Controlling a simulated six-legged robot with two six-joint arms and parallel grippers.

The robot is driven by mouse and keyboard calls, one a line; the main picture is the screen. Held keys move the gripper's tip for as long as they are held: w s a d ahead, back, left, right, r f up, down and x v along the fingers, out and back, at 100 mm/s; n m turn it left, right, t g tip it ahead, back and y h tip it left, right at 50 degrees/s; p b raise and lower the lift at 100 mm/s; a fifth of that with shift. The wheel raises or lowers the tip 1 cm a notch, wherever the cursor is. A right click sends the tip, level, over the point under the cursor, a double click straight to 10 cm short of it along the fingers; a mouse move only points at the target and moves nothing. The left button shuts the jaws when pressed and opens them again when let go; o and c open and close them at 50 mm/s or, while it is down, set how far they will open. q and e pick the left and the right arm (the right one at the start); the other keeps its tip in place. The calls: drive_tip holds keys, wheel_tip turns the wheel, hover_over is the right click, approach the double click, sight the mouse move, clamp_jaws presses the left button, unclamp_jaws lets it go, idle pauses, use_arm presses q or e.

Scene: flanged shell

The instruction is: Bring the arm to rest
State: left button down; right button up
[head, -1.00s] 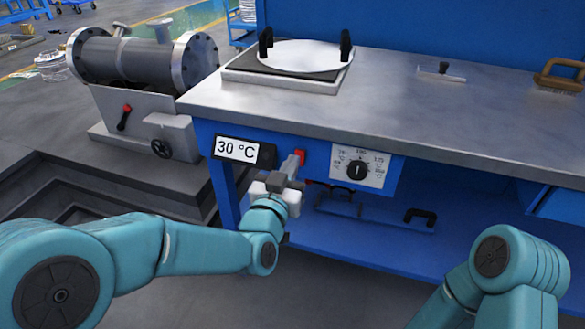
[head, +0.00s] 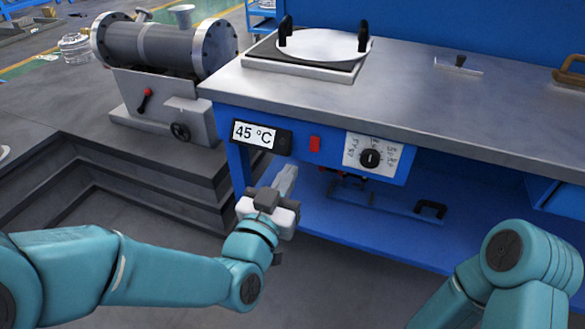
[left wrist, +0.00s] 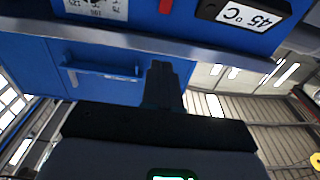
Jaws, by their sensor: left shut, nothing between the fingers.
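My left arm comes in from the left in the head view. Its gripper (head: 284,181) is shut and empty, in front of the workbench's blue front panel, below the display and apart from it. The closed fingers also show in the left wrist view (left wrist: 162,82). The temperature display (head: 255,134) reads 45 °C; it shows upside down in the left wrist view (left wrist: 243,14). To its right are a red switch (head: 315,144) and a dial (head: 370,158) with a black knob. My right arm shows at the lower right, but its gripper is out of view.
The metal workbench top (head: 420,97) carries a round white plate (head: 322,45) with two black handles on a square base. A grey flanged cylinder (head: 165,46) stands on a stand at the left. A lower blue shelf (head: 360,210) lies under the bench. Floor is open in front.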

use_arm(q)
drive_tip(key=shift+s, duration=0.1)
idle(0.3)
drive_tip(key=a+f+n+g+y, duration=0.1)
drive_tip(key=a+f+g+y, duration=0.3)
drive_tip(key=f, duration=0.8)
drive_tip(key=a+f+n+g, duration=0.2)
drive_tip(key=a+f, duration=0.5)
drive_tip(key=f, duration=0.5)
drive_tip(key=s+f+n+g, duration=0.1)
drive_tip(key=s+f+g, duration=0.5)
drive_tip(key=s+f, duration=0.65)
drive_tip(key=s+d+f+n+g+h, duration=0.2)
drive_tip(key=s+f+g, duration=0.3)
drive_tip(key=s, duration=0.3)
wheel_tip(320, 180, up, 30)
drive_tip(key=s+p, duration=0.1)
drive_tip(key=p, duration=2.9)
drive_tip(key=shift+s+d+r, duration=0.2)
drive_tip(key=shift+d, duration=0.1)
